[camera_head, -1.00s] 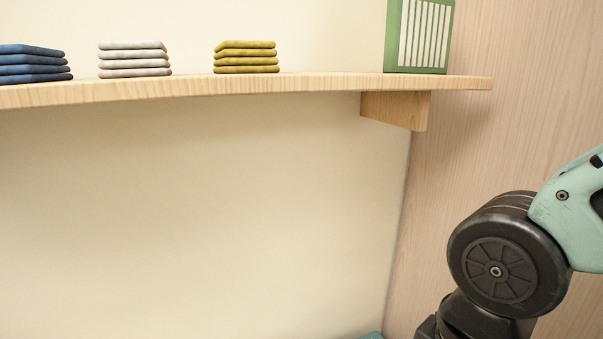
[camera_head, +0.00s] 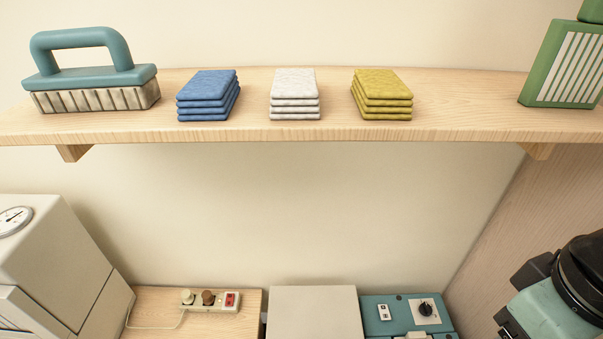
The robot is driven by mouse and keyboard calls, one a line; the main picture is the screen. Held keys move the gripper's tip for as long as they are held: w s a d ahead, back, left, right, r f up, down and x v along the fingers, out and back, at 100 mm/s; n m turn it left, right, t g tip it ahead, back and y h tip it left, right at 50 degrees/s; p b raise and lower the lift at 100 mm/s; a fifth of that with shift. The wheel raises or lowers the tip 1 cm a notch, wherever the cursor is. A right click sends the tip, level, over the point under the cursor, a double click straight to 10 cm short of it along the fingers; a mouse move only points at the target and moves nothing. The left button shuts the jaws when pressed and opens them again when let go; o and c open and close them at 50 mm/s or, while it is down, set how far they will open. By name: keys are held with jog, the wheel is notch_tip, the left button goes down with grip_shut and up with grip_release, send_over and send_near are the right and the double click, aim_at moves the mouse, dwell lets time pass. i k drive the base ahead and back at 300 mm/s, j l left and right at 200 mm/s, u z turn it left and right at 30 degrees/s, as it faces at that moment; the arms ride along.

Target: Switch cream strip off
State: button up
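A cream power strip (camera_head: 210,300) lies on a wooden surface low in the head view, left of centre. Its right end carries a red switch (camera_head: 230,299); whether it is on or off is too small to tell. A cream plug and a brown plug (camera_head: 208,297) sit in its sockets, and a pale cord runs off to the left. Part of my arm shows at the lower right, far from the strip. My gripper is not in view.
A wooden shelf (camera_head: 330,134) spans the view above the strip, bearing a teal brush (camera_head: 95,75), folded cloths (camera_head: 295,95) and a green box (camera_head: 565,65). A pale cabinet (camera_head: 55,265) stands left. A light grey box (camera_head: 315,312) and a teal unit (camera_head: 385,312) stand right.

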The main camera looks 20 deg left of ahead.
aim_at(230, 296)
jog(key=j+u, duration=0.3)
jog(key=u, duration=0.15)
jog(key=k+j+u, duration=0.1)
jog(key=j+u, duration=0.25)
jog(key=u, duration=0.15)
jog(key=j+u, duration=0.3)
jog(key=u, duration=0.15)
jog(key=i+j+u, duration=0.1)
jog(key=u, duration=0.2)
jog(key=i+u, duration=0.25)
jog(key=k, duration=0.1)
